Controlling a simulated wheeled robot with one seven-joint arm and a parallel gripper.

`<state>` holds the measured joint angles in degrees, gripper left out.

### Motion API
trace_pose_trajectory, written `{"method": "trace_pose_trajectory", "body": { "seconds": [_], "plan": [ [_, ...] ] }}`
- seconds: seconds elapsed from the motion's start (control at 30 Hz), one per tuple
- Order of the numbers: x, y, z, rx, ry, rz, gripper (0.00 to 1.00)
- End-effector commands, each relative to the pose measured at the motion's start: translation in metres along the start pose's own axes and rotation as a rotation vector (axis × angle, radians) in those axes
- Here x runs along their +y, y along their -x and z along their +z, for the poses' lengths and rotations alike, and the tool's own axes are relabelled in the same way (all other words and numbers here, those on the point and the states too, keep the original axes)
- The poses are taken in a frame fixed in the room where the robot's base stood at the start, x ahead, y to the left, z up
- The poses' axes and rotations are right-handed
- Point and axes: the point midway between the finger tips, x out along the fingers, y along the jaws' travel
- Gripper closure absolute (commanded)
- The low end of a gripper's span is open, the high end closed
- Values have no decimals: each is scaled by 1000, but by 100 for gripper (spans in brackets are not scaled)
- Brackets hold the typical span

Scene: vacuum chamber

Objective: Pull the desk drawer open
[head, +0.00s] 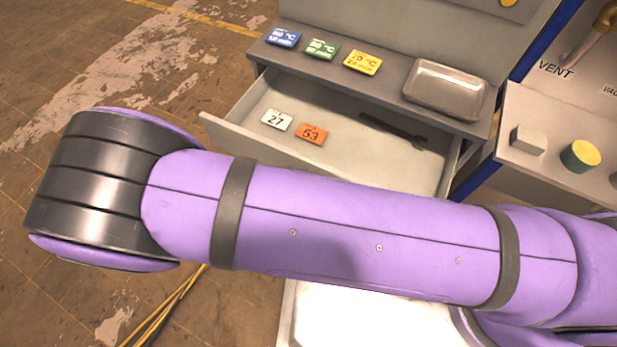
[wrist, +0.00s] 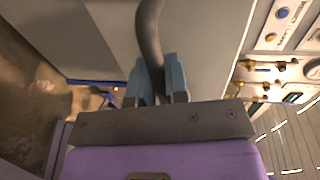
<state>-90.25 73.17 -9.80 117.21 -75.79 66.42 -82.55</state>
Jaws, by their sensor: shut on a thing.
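The desk drawer (head: 352,158) stands pulled out from under the grey desk top (head: 390,88), its inside showing in the head view. In it lie a white tag marked 27 (head: 277,120), an orange tag (head: 311,134) and a dark wrench-like tool (head: 392,131). My purple arm hides the drawer's near side in that view, and my gripper is out of sight there. In the wrist view my gripper (wrist: 160,76) is shut on the dark curved drawer handle (wrist: 149,28), in front of the pale drawer front (wrist: 208,40).
A blue card (head: 283,37), a green card (head: 321,49), a yellow card (head: 362,62) and a metal tray (head: 445,89) rest on the desk top. To the right, a bench holds a pale block (head: 528,139) and a yellow-topped cylinder (head: 580,156). Floor at left is open.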

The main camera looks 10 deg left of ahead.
Motion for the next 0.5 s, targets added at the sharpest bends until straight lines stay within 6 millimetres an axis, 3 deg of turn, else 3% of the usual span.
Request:
{"method": "trace_pose_trajectory", "body": {
  "seconds": [0.47,0.5],
  "plan": [
    [1,6,1,-2,0,0,100],
    [1,6,1,-2,0,0,81]
  ]
}}
